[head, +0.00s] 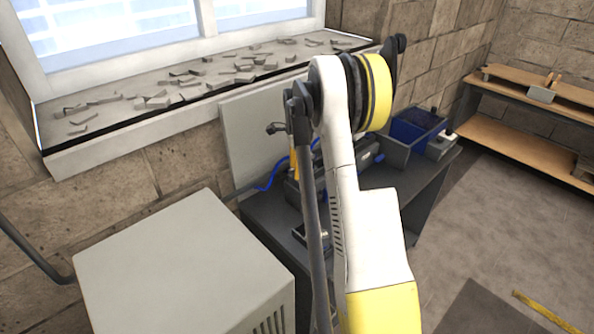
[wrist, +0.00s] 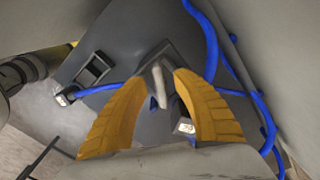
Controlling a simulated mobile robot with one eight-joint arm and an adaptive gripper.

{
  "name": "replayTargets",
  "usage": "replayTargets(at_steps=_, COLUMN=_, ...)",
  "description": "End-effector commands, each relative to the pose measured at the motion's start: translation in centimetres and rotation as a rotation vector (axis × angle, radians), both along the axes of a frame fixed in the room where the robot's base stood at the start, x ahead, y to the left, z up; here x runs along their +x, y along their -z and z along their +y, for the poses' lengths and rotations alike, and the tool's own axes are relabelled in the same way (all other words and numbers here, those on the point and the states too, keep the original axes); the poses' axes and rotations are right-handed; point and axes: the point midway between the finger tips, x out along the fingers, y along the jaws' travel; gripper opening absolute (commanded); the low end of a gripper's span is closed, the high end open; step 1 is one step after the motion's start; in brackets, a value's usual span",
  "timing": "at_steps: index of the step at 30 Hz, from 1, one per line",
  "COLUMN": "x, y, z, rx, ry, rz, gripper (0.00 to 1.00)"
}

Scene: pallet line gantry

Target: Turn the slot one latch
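In the wrist view, a pale grey lever-like piece (wrist: 166,92) stands up from a dark grey fixture (wrist: 130,62). It looks like a latch, but I see no mark showing whether it is the slot one latch. My gripper (wrist: 162,76) has its two ribbed orange fingers spread apart, one on each side of the lever. A gap shows on both sides, so the fingers do not look closed on it. In the head view my arm hides most of the fixture, and only a bit of an orange finger (head: 294,165) shows.
A blue cable (wrist: 262,115) runs along the right of the fixture. A grey cabinet (head: 175,260) stands in front; a panel (head: 245,125) stands behind.

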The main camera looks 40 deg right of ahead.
Motion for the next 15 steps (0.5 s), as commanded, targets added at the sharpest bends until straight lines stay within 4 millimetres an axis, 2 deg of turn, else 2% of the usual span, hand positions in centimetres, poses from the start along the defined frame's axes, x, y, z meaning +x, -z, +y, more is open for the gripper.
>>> replayTargets(at_steps=2, x=0.00, y=-0.03, z=0.00, rx=0.000, ry=0.000, rz=0.000, gripper=0.34)
replayTargets(at_steps=6, x=0.00, y=-0.04, z=0.00, rx=0.000, ry=0.000, rz=0.000, gripper=0.00)
replayTargets(at_steps=15, x=-0.02, y=-0.03, z=0.01, rx=0.000, ry=-0.015, rz=0.000, gripper=0.00)
